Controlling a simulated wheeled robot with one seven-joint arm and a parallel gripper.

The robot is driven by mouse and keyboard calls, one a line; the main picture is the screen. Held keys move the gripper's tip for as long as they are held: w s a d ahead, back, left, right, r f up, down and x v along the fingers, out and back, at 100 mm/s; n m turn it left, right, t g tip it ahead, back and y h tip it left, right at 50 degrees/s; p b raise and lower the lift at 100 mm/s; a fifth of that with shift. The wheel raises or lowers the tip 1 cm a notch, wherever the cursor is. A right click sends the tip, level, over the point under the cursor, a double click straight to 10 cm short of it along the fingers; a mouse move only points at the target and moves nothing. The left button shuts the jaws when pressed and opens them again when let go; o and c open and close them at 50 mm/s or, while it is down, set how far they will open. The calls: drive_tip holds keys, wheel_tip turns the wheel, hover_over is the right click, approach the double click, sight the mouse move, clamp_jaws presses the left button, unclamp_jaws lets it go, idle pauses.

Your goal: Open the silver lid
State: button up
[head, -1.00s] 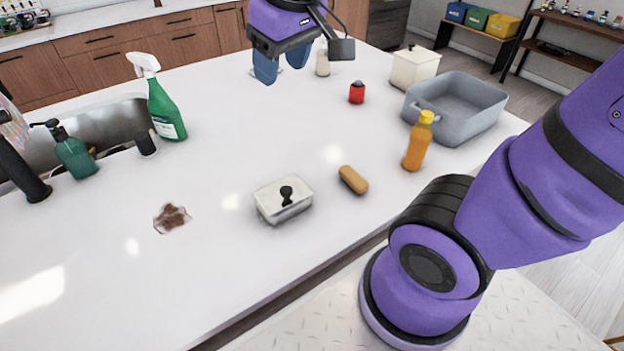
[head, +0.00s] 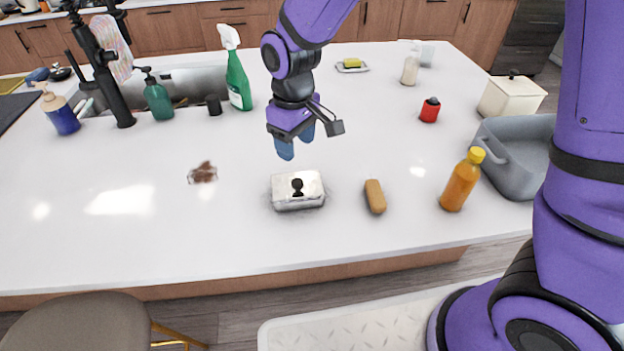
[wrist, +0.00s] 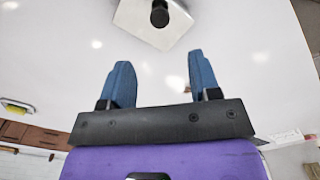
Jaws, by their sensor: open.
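The silver lid (head: 310,183) sits on a small rectangular silver container (head: 298,203) on the white counter, with a black knob (head: 297,187) on top. In the wrist view the lid (wrist: 140,20) and its knob (wrist: 160,14) show at the top edge, beyond my fingertips. My gripper (head: 296,146) is open and empty, above the counter and just behind the container in the head view. In the wrist view my gripper (wrist: 160,75) shows two blue fingers spread apart, not touching the lid.
A tan oblong item (head: 375,196) lies right of the container, with an orange bottle (head: 461,182) further right. A green spray bottle (head: 238,80) stands behind. A grey basin (head: 515,160) is at the right. The front counter is clear.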

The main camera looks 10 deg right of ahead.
sight(297, 181)
wheel_tip(297, 181, down, 11)
drive_tip(key=shift+r, duration=0.15)
idle(0.4)
drive_tip(key=shift+c, duration=0.5)
clamp_jaws()
